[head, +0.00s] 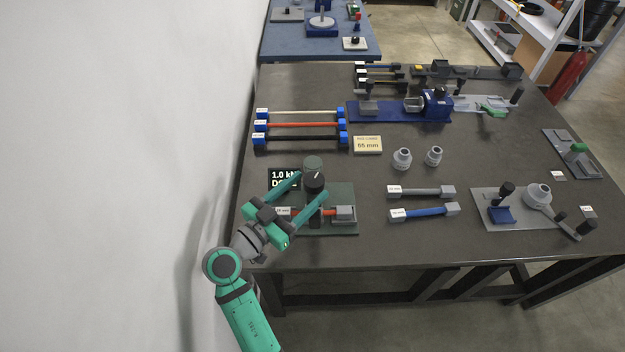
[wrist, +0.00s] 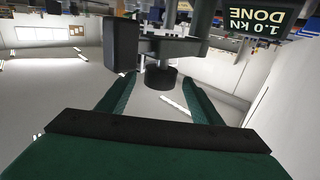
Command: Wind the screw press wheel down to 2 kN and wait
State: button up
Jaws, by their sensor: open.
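The screw press stands on a green base plate (head: 345,192) at the table's near left, with a dark round top (head: 313,162) and a black knob (head: 315,180). A red cable sample (head: 330,212) with a grey end block lies low in the press. The black display (head: 277,180) is partly hidden by my finger; in the wrist view the display (wrist: 258,18) appears upside down and reads 1.0 kN DONE. My gripper (head: 311,186) is open, its fingers either side of the knob. In the wrist view a black knob (wrist: 160,77) shows between the fingertips, with gaps on both sides.
A tan 55 mm card (head: 368,144) lies behind the press. Cable samples with blue ends (head: 300,125) lie at the back left. Grey and blue samples (head: 424,212) and another fixture plate (head: 480,208) are to the right. A white wall is close on the left.

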aim_at(305, 187)
jog(key=shift+x, duration=1.15)
jog(key=shift+w+d, duration=0.35)
jog(key=c, duration=1.1)
jog(key=shift+w+m+g+h, duration=0.15)
jog(key=shift+m+g+h, duration=0.55)
jog(key=shift+g+h, duration=0.1)
jog(key=shift+m+g+h, duration=0.8)
jog(key=shift+m+g, duration=0.1)
jog(key=shift+g, duration=0.3)
